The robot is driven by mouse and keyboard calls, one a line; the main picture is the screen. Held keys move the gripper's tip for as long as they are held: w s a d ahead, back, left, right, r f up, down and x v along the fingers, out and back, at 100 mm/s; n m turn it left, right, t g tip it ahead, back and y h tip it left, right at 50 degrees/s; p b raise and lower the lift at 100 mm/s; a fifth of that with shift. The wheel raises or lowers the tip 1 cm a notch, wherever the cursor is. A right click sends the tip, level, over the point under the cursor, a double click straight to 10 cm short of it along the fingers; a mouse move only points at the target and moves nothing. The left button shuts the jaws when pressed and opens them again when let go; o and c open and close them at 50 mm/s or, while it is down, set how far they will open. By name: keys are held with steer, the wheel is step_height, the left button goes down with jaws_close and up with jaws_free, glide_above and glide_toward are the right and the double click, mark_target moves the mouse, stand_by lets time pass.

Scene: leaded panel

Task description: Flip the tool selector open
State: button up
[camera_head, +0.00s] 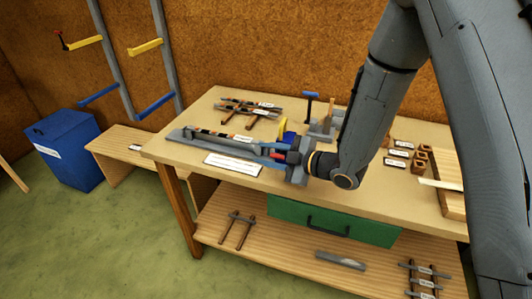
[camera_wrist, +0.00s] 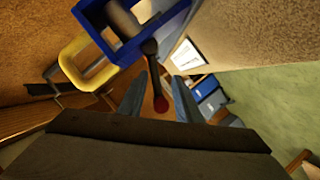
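A dark lever with a red knob (camera_wrist: 160,103), which may be the tool selector, shows in the wrist view. It hangs from beside a blue square frame (camera_wrist: 128,45), and a yellow frame (camera_wrist: 85,62) is at its left. My gripper (camera_wrist: 160,98) is open, its two fingers on either side of the knob in the picture. I cannot tell whether they touch it. In the head view my gripper (camera_head: 280,152) is at the right end of a long grey rail (camera_head: 190,134) on the bench, and it hides much of the mechanism there.
The workbench top (camera_head: 170,152) carries a white label (camera_head: 233,164), dark bars at the back and small wooden blocks (camera_head: 421,155) at the right. A green drawer (camera_head: 335,222) is below the top. A blue bin (camera_head: 65,150) stands on the floor at the left.

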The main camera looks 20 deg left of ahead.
jaws_close()
steer(key=shift+s+f+n+t+b, duration=0.1)
steer(key=shift+f+n+t+b, duration=0.3)
steer(key=shift+b, duration=0.7)
steer(key=f+n+b, duration=0.1)
steer(key=b, duration=0.2)
steer(key=shift+t, duration=0.3)
steer(key=b, duration=0.1)
steer(key=n+b, duration=0.1)
steer(key=shift+f+n+y+b, duration=0.3)
steer(key=shift+f+n+t+b, duration=0.1)
steer(key=shift+n+t+b, duration=0.35)
steer(key=shift+b, duration=0.4)
steer(key=shift+s, duration=0.1)
jaws_free()
